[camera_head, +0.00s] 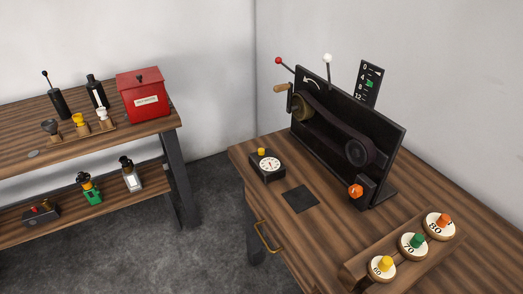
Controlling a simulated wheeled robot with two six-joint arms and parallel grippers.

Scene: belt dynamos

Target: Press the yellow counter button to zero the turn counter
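The turn counter (267,166) is a dark box with a white round dial, near the left edge of the right-hand wooden table. Its yellow button (262,151) stands up from the back of the box. The dial's reading is too small to make out. Neither of my grippers is in this view, and nothing touches the counter.
A black belt-drive panel (333,145) with a crank and levers stands behind the counter. A black square pad (300,198) lies in front. A wooden rack (413,254) holds numbered discs at front right. A shelf (150,129) with a red box (143,94) stands left, across a floor gap.

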